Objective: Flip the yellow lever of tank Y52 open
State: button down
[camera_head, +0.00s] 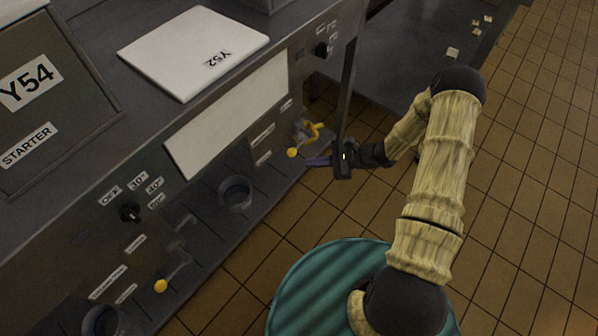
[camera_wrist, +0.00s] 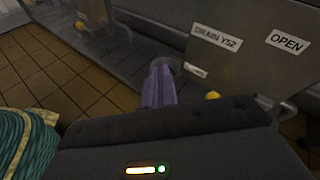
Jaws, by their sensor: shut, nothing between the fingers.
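Tank Y52 (camera_head: 268,82) has a white lid (camera_head: 180,42) marked Y52. Low on its front, a curved yellow lever (camera_head: 314,130) sits by the drain pipe, with a round yellow knob (camera_head: 292,152) just below and left of it. My gripper (camera_head: 310,161) has purple fingers, shut and empty, pointing left below the lever, a little right of the knob. In the wrist view the closed fingers (camera_wrist: 158,88) point toward the tank's base. A yellow part (camera_wrist: 213,95) shows right of them, partly hidden by my gripper's body; I cannot tell contact.
Labels "DRAIN Y52" (camera_wrist: 216,38) and "OPEN" (camera_wrist: 287,42) are on the panel in the wrist view. Tank Y54's lid (camera_head: 50,100) is at the left; another yellow knob (camera_head: 160,286) is lower left. A dark cup-like vessel (camera_head: 236,191) stands left of the valve. Tiled floor (camera_head: 530,200) is clear at right.

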aim_at(299, 146)
jog(key=w+d+f+m+t+b, duration=0.1)
jog(key=w+f+m+t+b, duration=0.2)
jog(key=f, duration=0.9)
jog(key=w+d+f+m+t+b, duration=0.2)
jog(key=f+m+t+b, duration=0.5)
jog(key=f, duration=0.4)
jog(key=shift+w+d+f+t+b, duration=0.3)
jog(key=shift+w+f+t+b, duration=0.1)
jog(key=shift+w+b, duration=0.4)
jog(key=shift+s, duration=0.1)
jog(key=w+a+r+b, duration=0.4)
jog(key=w+a+b, duration=0.2)
jog(key=a+b, duration=0.1)
jog(key=shift+w+a+r, duration=0.25)
jog(key=shift+a, duration=0.55)
jog(key=shift+r, duration=0.1)
jog(key=shift+r+m+p, duration=0.25)
jog(key=shift+m+p, duration=0.15)
jog(key=shift+p, duration=0.05)
